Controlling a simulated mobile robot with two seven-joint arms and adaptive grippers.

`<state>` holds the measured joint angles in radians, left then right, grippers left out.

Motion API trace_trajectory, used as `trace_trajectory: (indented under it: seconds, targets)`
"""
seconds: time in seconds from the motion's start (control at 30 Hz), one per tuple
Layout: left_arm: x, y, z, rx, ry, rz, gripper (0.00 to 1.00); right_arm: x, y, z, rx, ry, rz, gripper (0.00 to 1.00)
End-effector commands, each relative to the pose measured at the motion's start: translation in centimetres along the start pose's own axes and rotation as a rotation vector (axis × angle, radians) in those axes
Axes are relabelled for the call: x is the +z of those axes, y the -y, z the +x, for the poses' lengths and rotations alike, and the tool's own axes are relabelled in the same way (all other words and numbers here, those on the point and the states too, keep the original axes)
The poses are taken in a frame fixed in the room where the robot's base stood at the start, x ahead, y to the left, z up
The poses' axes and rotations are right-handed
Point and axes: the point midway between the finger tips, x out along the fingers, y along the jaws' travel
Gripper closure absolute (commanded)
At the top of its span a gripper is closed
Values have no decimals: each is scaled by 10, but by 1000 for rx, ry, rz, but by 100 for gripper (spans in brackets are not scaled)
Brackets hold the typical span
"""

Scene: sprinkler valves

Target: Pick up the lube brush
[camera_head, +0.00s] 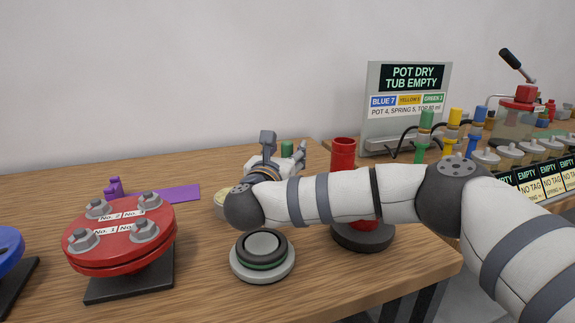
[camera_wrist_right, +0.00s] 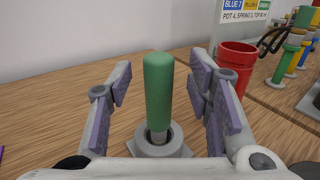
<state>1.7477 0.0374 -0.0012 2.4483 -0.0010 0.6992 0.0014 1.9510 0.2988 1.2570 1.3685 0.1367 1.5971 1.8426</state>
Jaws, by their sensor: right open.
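The lube brush (camera_wrist_right: 158,95) appears as an upright, rounded green handle in the right wrist view. Its lower end sits in a round grey holder (camera_wrist_right: 160,148) on the wooden table; the bristle end is hidden. In the head view only the green top (camera_head: 287,149) shows, behind my right gripper (camera_head: 282,160). In the right wrist view my right gripper (camera_wrist_right: 161,78) is open, with one purple-padded finger on each side of the handle and visible gaps between. My left gripper is not in view.
A red cup (camera_wrist_right: 236,65) stands right of the brush. A red flanged valve (camera_head: 120,235) is at left, near a purple mat (camera_head: 170,194). A round grey part (camera_head: 262,260) lies in front of my arm. A sign (camera_head: 405,105) stands behind.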

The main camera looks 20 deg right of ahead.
Motion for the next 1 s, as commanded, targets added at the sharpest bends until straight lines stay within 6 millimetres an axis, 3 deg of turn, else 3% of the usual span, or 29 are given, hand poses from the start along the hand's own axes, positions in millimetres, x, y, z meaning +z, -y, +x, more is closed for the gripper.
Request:
trace_trajectory:
  seconds: [0.1,0.3,0.37,0.5,0.53,0.87,1.0]
  targets:
    - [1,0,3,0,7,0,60,-3,-1,13,0,-2,-1,54]
    - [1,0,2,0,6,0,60,-2,-1,14,2,-2,-1,54]
    - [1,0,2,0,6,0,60,-2,-1,14,2,-2,-1,65]
    - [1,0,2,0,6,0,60,-2,-1,13,2,-2,-1,97]
    - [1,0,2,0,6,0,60,-2,-1,13,2,-2,-1,100]
    - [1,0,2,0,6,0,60,0,-1,13,2,-1,0,100]
    - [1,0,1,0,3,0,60,17,-1,13,1,1,1,100]
